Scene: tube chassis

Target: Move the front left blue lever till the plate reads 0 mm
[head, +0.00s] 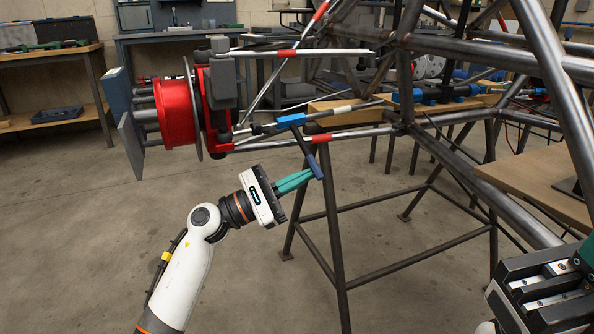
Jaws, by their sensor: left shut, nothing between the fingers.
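The front left blue lever (306,145) is a dark blue bar hanging at a slant below a bright blue sleeve (291,120) on a rod beside the wheel hub. My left gripper (311,174) has its teal fingers closed together. Their tips meet the lever's lower end in the picture; I cannot tell whether they touch it. A grey plate (131,147) stands at the outer side of the red hub (177,112); no millimetre reading is legible. My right gripper (578,258) is cut off at the lower right edge, and its finger gap is hidden.
The grey tube chassis (480,62) fills the upper right, on a dark stand (330,215). Red-and-white suspension rods (345,136) run from it to the hub. A wooden board (545,178) lies at right. Open floor surrounds my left arm.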

